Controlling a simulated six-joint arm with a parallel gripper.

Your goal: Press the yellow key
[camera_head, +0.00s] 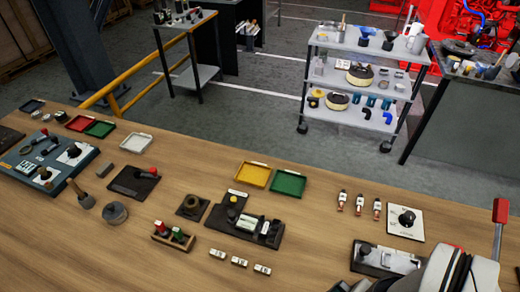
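My white arm comes in at the lower right corner. Dark parts of what looks like my gripper (352,287) show at the bottom edge, right of the middle and well away from that panel. Its fingers are mostly cut off by the frame, so its opening is unclear. Nothing is seen touching the yellowish piece.
The wooden bench (130,255) holds a yellow tray (253,175), a green tray (288,184), a rack with red and green items (173,236), several small white blocks and a dial plate (405,219). A red-handled lever (500,212) stands at right. The bench's front left is clear.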

